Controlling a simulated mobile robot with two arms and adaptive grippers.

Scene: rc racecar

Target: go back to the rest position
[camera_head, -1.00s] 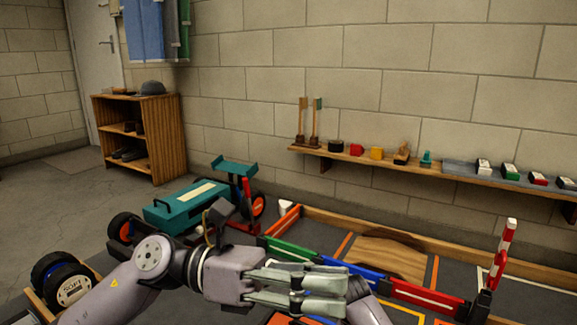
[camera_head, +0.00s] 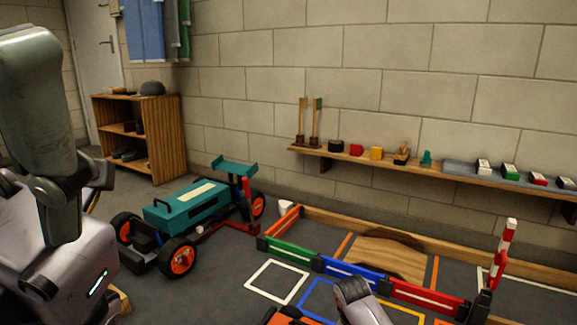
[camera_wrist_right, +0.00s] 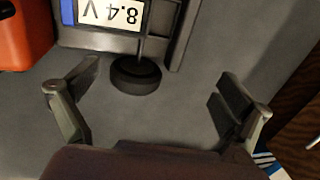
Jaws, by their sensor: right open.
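My left arm fills the left edge of the head view, raised and very close to the camera. Its grey-green, finger-like part (camera_head: 40,110) stands upright above a pale housing with a green light. It is cut off by the frame, and I cannot tell if the jaws are apart. Part of my right arm (camera_head: 362,302) shows at the bottom edge of the head view.
A teal racecar (camera_head: 190,205) with orange wheels stands left of centre. A low barrier (camera_head: 345,272) in several colours surrounds a wooden ramp (camera_head: 375,255). A wall shelf (camera_head: 350,158) carries small items. The right wrist view shows an 8.4 V labelled device (camera_wrist_right: 115,35) and an orange object (camera_wrist_right: 25,35).

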